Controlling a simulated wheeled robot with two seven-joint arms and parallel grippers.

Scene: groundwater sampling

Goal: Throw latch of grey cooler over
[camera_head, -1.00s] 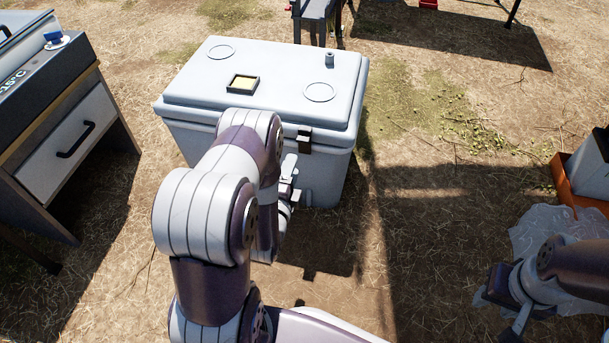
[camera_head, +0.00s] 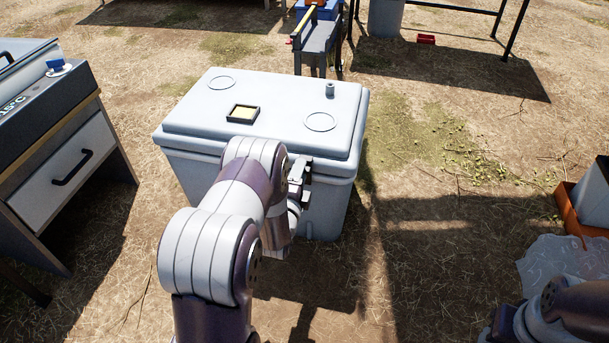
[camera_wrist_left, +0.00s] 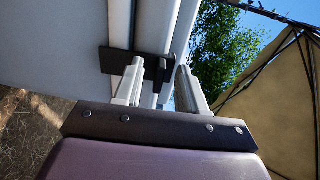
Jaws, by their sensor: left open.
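The grey cooler (camera_head: 215,170) stands on the ground in the middle of the head view, its lid down. Its dark latch is on the front, mostly hidden there behind my left gripper (camera_head: 301,177). In the left wrist view the latch (camera_wrist_left: 117,62) shows as a dark piece across the lid seam. My left gripper (camera_wrist_left: 160,76) is open at the latch, with part of the latch showing between its fingers; contact is unclear. My right gripper (camera_head: 500,328) is low at the right edge of the head view, cut off by the frame, and its jaws cannot be made out.
A cabinet (camera_head: 50,165) with a drawer handle and a temperature display stands left of the cooler. An orange tray (camera_head: 575,215) with a grey container and a clear plastic sheet (camera_head: 560,262) lie at right. A small grey stand (camera_head: 318,38) is behind the cooler. Ground right of the cooler is clear.

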